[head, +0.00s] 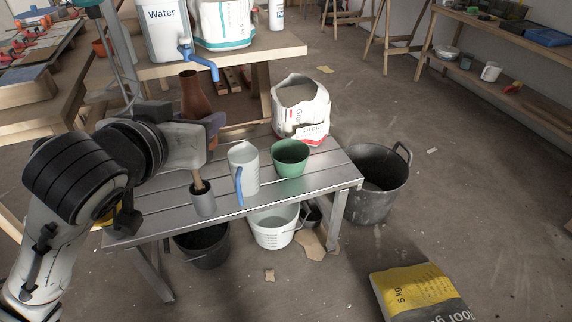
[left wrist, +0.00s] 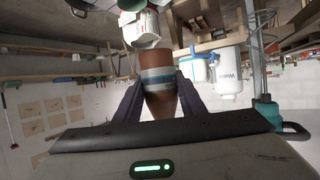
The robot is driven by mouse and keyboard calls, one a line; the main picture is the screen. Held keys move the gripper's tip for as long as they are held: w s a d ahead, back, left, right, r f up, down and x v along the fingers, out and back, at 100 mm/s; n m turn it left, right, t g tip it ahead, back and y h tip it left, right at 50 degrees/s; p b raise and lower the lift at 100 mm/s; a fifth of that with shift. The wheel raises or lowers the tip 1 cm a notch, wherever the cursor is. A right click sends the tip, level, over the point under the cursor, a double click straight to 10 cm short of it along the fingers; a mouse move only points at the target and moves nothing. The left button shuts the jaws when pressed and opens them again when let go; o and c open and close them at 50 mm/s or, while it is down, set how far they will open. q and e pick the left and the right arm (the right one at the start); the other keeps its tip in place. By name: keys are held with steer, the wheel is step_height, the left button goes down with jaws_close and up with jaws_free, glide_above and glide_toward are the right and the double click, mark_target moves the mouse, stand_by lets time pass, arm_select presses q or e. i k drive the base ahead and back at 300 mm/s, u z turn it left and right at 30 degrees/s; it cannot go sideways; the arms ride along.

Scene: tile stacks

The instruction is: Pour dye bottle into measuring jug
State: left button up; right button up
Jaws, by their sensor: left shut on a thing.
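The dye bottle is a brown bottle (head: 193,95) with a narrower neck, roughly upright above the left part of the metal bench in the head view. My left gripper (head: 207,124) is shut on it. In the left wrist view the bottle (left wrist: 157,85) sits between both fingers and shows a white and blue banded label. My wrist hides its lower part in the head view. The measuring jug (head: 245,170) is pale, with a blue handle, and stands upright on the bench, to the right of and nearer than the gripper. My right gripper is not in view.
A green pot (head: 290,158) stands right of the jug, and a grey cup (head: 203,200) with a wooden handle in it stands left. An open bag (head: 301,108) is behind. A water container (head: 166,30) with a blue tap is on the higher table. The bench's right end is clear.

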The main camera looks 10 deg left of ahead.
mark_target(243, 158)
steer(key=u, duration=0.35)
steer(key=k, duration=0.1)
steer(key=z, duration=1.1)
steer(key=i, duration=0.7)
steer(key=u, duration=0.65)
